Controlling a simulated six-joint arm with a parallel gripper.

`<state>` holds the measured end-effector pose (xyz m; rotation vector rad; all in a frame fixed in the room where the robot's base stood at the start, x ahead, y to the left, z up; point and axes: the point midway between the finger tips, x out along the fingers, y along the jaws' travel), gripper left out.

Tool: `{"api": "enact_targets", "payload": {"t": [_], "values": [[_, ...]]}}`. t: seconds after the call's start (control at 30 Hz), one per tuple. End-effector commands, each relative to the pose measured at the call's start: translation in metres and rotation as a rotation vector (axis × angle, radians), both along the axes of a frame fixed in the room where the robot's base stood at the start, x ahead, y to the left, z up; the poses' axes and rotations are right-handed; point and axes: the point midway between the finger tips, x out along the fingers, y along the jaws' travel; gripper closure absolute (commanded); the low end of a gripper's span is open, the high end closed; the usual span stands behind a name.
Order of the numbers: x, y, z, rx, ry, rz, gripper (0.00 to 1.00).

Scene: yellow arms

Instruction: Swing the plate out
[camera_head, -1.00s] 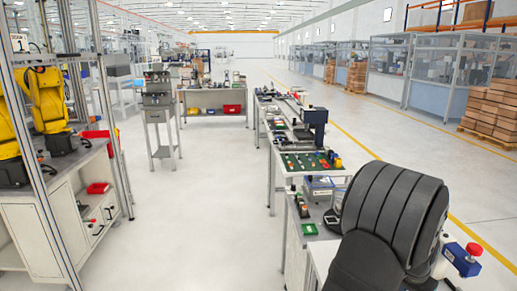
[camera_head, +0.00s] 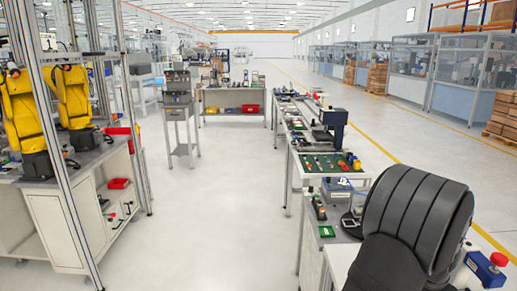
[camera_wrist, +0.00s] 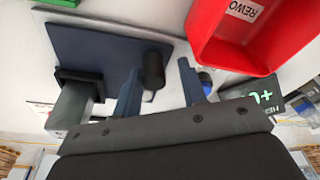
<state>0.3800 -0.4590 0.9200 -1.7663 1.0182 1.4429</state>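In the wrist view a flat dark blue plate (camera_wrist: 105,52) lies at the upper left, with a black knob (camera_wrist: 153,71) at its right side. My gripper (camera_wrist: 160,85) has two blue fingers spread apart. The knob shows in the gap between the fingers, nearer the left one; I cannot tell whether they touch. A grey block with a black clamp-like piece (camera_wrist: 82,85) sits at the plate's left edge. The plate and my fingers cannot be made out in the head view.
A red bin (camera_wrist: 262,28) marked "REWO" stands close right of my fingers, beside a dark sign (camera_wrist: 255,93) with green lettering. In the head view a bench (camera_head: 325,178) with parts runs along the right. Yellow robot arms (camera_head: 72,95) stand left. The aisle floor (camera_head: 225,215) is clear.

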Motion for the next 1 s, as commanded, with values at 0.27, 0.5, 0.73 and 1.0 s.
{"api": "enact_targets", "payload": {"t": [0.27,0.5,0.73,1.0], "values": [[0.0,-0.001,0.016,-0.001,-0.001,-0.001,0.62],[-0.001,-0.001,0.036,-0.001,0.0,-0.001,0.62],[0.0,-0.001,0.055,-0.002,-0.001,-0.001,0.62],[-0.001,0.0,0.073,0.0,0.001,-0.001,0.62]]}}
